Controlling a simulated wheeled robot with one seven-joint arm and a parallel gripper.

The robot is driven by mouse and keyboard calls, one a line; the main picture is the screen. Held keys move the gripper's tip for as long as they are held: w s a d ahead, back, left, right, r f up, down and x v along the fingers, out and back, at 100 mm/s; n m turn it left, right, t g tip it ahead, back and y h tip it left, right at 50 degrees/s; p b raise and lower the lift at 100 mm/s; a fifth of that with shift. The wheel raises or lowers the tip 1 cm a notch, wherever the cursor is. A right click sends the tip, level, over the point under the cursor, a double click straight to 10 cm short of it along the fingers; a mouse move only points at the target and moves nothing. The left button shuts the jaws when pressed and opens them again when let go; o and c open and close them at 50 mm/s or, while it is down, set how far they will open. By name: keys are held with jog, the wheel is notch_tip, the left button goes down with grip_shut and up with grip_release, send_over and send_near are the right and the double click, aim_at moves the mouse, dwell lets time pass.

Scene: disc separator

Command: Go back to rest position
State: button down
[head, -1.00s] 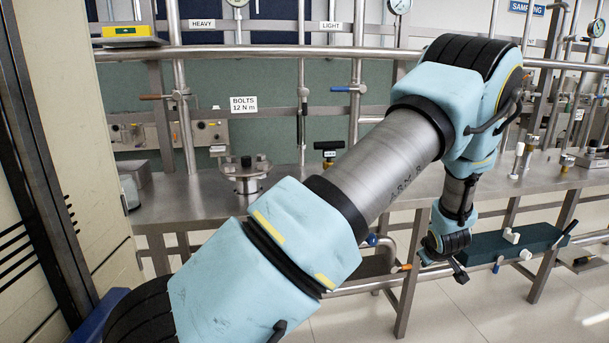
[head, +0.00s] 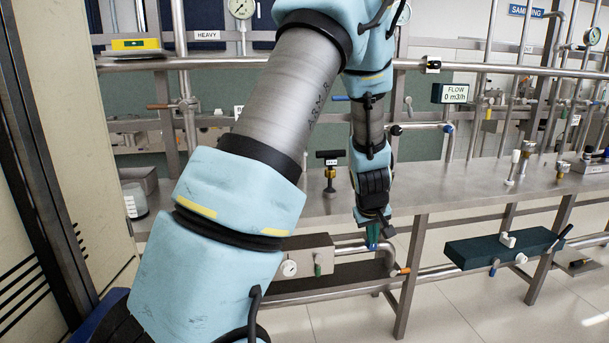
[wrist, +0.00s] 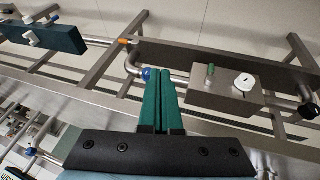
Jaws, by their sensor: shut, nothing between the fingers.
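My gripper (head: 373,238) hangs pointing down in the head view, in front of the steel bench's front edge. Its green fingers (wrist: 162,95) lie side by side in the wrist view, pressed together with nothing between them. The arm rises from the lower left, bends at the top and comes down to the gripper. In the wrist view a blue knob shows just beside the fingertips; I cannot tell how far apart they are.
The steel bench (head: 440,196) runs across behind my gripper. A dark green block (head: 500,246) sits to the right. A tall cabinet (head: 85,130) stands close at the left. Floor in front is clear.

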jog(key=s+a+r+m+g+p, duration=0.1)
jog(key=s+a+r, duration=0.3)
jog(key=a, duration=0.4)
jog(key=s+a+r+m+g+y+p, duration=0.1)
jog(key=s+a+r+p, duration=0.1)
jog(key=s+a+r, duration=0.2)
jog(key=s+a+r+m+g+y+p, duration=0.1)
jog(key=s+a+r, duration=0.4)
jog(key=s+a, duration=0.4)
jog(key=a, duration=0.3)
jog(key=shift+a, duration=0.2)
jog(key=shift+w, duration=0.1)
dwell(1.2)
